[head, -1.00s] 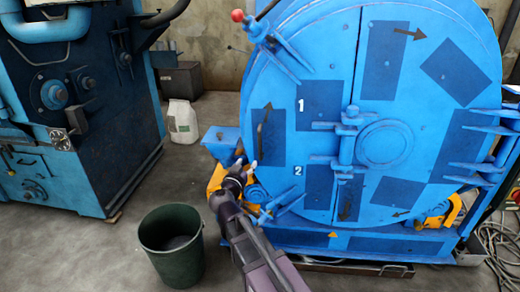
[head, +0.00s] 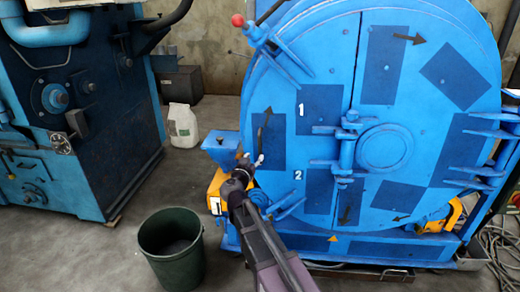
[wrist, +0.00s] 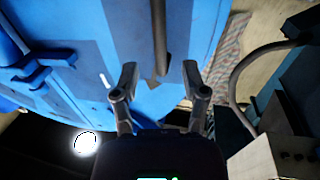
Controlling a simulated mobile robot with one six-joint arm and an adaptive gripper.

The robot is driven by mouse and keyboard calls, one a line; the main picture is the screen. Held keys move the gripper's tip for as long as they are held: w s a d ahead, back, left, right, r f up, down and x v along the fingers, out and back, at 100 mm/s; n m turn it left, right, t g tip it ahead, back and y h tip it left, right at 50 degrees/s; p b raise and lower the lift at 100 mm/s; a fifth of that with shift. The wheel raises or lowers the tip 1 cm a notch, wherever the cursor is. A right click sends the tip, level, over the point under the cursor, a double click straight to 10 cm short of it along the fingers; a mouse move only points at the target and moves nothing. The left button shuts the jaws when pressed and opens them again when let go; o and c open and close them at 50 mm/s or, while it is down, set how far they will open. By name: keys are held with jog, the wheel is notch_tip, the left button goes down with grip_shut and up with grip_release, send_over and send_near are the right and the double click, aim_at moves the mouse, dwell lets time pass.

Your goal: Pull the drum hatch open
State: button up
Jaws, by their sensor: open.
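The drum hatch (head: 325,85) is the large round blue front with darker blue patches, a vertical seam and the numbers 1 and 2. It looks closed. My gripper (head: 251,157) is at the bar's lower end, in front of the hatch's left edge. In the wrist view, my gripper (wrist: 160,78) is open. The dark bar (wrist: 159,35) runs down toward the gap between its fingers, with nothing gripped. I cannot tell whether the fingers touch the hatch.
A dark green bucket (head: 171,255) stands on the floor left of my arm. A blue machine (head: 85,120) stands further left, with a white canister (head: 182,125) behind. A red-knobbed lever (head: 265,42) sticks out at the hatch's upper left. Cables (head: 498,240) lie at right.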

aim_at(259, 149)
jog(key=shift+x, duration=3.5)
grip_shut()
